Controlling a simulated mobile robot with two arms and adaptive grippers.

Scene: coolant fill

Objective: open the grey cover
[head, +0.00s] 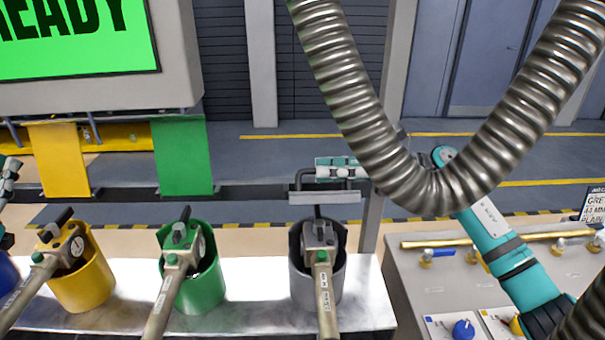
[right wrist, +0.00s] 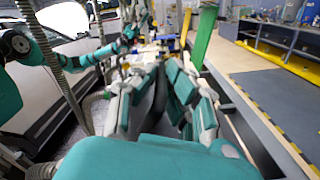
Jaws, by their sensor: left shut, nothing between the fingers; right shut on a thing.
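The grey cover (head: 322,198) shows in the head view as a narrow, foreshortened strip above the grey holder. My right gripper (head: 338,170) is at its upper edge, shut on it. In the right wrist view, a dark grey panel (right wrist: 156,104), which looks like the cover, is between the right gripper's fingers (right wrist: 160,85). How far the cover is swung is hard to tell. My left gripper (head: 9,178) is only partly visible at the left edge of the head view, shut and empty, far from the grey cover.
A yellow cover (head: 59,158) and a green cover (head: 182,155) hang left of the grey one. Nozzles stand in yellow (head: 85,285), green (head: 207,285) and grey (head: 337,272) holders below. A thick ribbed hose (head: 350,85) loops close to my right arm. A valve panel (head: 425,290) is at right.

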